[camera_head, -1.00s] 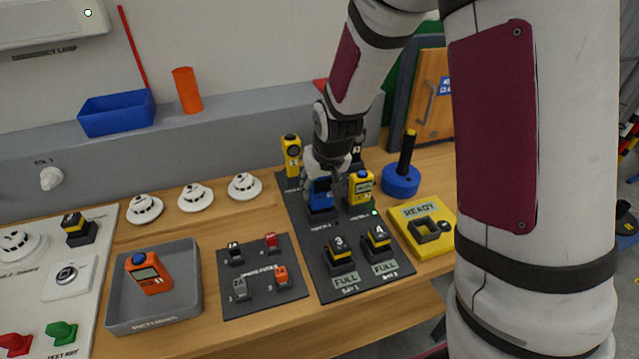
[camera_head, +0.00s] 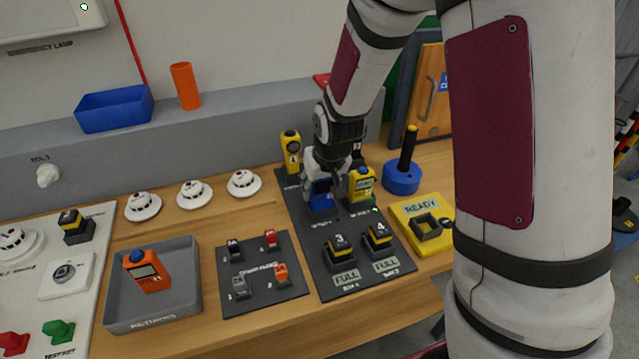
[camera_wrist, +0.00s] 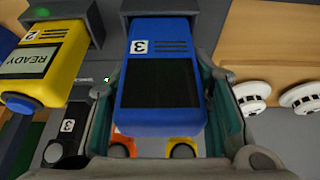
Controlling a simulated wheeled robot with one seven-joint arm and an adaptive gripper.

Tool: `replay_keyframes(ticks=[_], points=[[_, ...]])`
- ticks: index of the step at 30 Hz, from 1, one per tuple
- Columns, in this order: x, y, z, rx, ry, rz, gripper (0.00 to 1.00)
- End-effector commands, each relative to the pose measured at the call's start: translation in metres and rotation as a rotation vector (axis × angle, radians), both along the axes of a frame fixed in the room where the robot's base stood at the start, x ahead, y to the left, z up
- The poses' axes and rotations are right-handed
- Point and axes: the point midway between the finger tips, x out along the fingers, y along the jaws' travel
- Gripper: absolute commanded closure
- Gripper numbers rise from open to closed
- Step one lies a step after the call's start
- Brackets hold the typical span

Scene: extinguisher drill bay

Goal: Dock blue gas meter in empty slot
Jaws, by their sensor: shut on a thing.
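The blue gas meter (camera_wrist: 160,70), marked 3, fills the middle of the wrist view, between the fingers of my gripper (camera_wrist: 175,110). Its far end meets a dark slot frame (camera_wrist: 160,8); how deep it sits cannot be told. In the head view the blue meter (camera_head: 320,196) is partly hidden by my gripper (camera_head: 324,190), at the black dock board (camera_head: 310,238). A yellow meter (camera_head: 362,184) stands in the slot to its right, and shows in the wrist view with a READY screen. My gripper is shut on the blue meter.
Yellow-topped batteries 3 and 4 (camera_head: 338,246) stand at the board's front. A yellow READY block (camera_head: 422,222) and a blue-based post (camera_head: 402,176) are at right. A grey tray (camera_head: 190,312) holds an orange meter (camera_head: 147,270). White detectors (camera_head: 194,194) line the back left.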

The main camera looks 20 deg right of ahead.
Motion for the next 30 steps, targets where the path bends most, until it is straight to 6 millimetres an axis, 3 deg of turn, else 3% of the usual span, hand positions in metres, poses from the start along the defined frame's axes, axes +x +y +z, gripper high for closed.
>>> replay_keyframes(ticks=[30], points=[[0.001, 0.000, -0.014, 0.000, -0.001, 0.000, 0.90]])
